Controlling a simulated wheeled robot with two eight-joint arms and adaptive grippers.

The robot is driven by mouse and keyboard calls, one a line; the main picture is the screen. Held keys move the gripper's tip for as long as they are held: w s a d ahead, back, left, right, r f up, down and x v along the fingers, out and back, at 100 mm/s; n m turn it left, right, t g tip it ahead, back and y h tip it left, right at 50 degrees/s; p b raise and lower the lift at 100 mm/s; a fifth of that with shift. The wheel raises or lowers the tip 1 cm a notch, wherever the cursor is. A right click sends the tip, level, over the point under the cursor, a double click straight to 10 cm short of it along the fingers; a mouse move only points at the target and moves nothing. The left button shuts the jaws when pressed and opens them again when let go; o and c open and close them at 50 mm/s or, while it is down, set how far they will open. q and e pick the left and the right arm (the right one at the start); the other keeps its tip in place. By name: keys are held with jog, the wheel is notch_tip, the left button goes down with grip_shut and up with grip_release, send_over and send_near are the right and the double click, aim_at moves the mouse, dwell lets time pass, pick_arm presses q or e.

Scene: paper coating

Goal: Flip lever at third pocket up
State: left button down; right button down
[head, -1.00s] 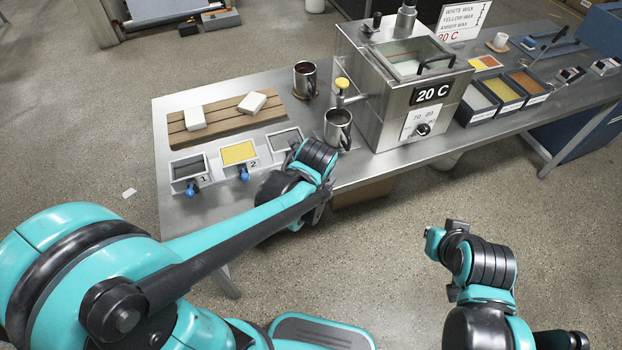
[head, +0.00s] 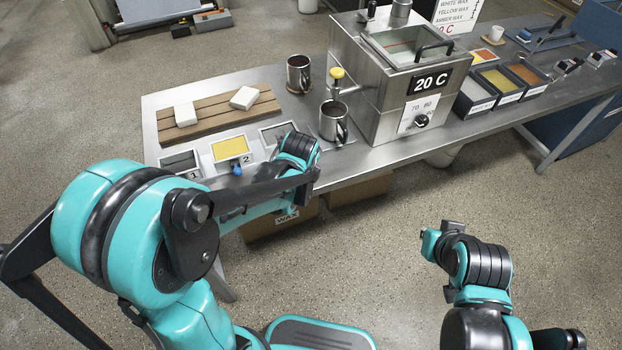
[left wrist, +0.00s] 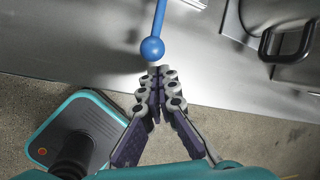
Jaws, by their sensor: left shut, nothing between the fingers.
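The third pocket (head: 277,133), with a grey surface, is the rightmost of three in a row at the table's front edge. My left wrist covers its lever in the head view. In the left wrist view a blue ball-ended lever (left wrist: 152,48) points toward my left gripper (left wrist: 153,74). The gripper is shut and empty, its fingertips just below the ball; I cannot tell whether they touch. Pocket two (head: 228,149) is yellow, with its blue lever (head: 237,168) hanging at its front. Pocket one (head: 180,161) is dark grey, its lever hidden. My right gripper's fingers do not show.
A metal mug (head: 333,122) stands right of the third pocket, with another mug (head: 299,74) behind it. The steel wax tank (head: 372,103) stands farther right. A wooden rack (head: 215,112) with two white blocks is behind the pockets. Cardboard boxes (head: 285,222) sit under the table.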

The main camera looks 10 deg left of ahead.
pick_arm(q)
jog(key=shift+w+a+r, duration=0.15)
jog(key=shift+a+r, duration=0.05)
jog(key=shift+a, duration=0.15)
jog(key=shift+r, duration=0.1)
jog(key=shift+r+g+h+p, duration=0.3)
jog(key=shift+r+g+p, duration=0.05)
jog(key=shift+g+p, duration=0.1)
